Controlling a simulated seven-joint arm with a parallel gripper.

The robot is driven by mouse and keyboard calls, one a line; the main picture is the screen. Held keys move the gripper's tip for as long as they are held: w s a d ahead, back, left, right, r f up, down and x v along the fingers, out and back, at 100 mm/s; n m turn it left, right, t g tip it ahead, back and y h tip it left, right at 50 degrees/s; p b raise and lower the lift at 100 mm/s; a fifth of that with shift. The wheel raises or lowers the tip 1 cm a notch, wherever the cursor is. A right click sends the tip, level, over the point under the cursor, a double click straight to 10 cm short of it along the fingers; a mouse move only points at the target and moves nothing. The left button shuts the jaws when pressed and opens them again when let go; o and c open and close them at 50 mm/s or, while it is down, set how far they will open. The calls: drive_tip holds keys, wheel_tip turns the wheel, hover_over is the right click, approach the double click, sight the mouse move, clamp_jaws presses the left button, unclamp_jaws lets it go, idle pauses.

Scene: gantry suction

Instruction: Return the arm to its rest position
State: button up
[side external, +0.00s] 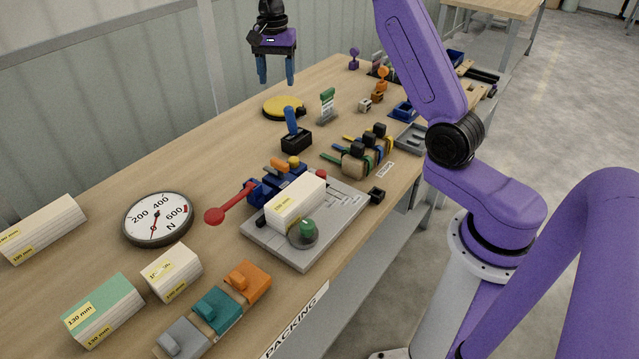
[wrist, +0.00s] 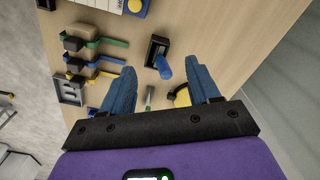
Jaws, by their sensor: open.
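My gripper (side external: 276,70) hangs in the air above the far part of the workbench in the side external view. Its two blue fingers point down and stand apart with nothing between them. In the wrist view my gripper (wrist: 162,92) shows the same spread blue fingers, with bench top visible between them. Below it stand a black block with a blue lever (side external: 291,123) and a yellow round disc (side external: 284,107). The lever also shows in the wrist view (wrist: 163,67), between the fingers in the picture, and the yellow disc is partly hidden by a finger.
A grey fixture plate (side external: 260,235) carries a white block (side external: 296,204). A red-handled clamp (side external: 215,215), a dial gauge (side external: 157,218), tools with black knobs (side external: 367,153) and a green-topped sign (side external: 327,103) stand on the bench (side external: 120,185). A wall runs behind the bench. The air around my gripper is clear.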

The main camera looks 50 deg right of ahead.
drive_tip(key=s+a+r+n, duration=0.2)
drive_tip(key=s+a+n, duration=1)
drive_tip(key=s+a, duration=0.45)
drive_tip(key=s+d+f+n, duration=0.1)
drive_tip(key=s+n, duration=0.5)
drive_tip(key=s, duration=0.6)
drive_tip(key=s+d+f+n, duration=0.1)
drive_tip(key=s+f+n, duration=0.2)
drive_tip(key=s+n, duration=0.4)
drive_tip(key=s, duration=0.6)
drive_tip(key=shift+d+f, duration=0.15)
drive_tip(key=shift+d, duration=0.2)
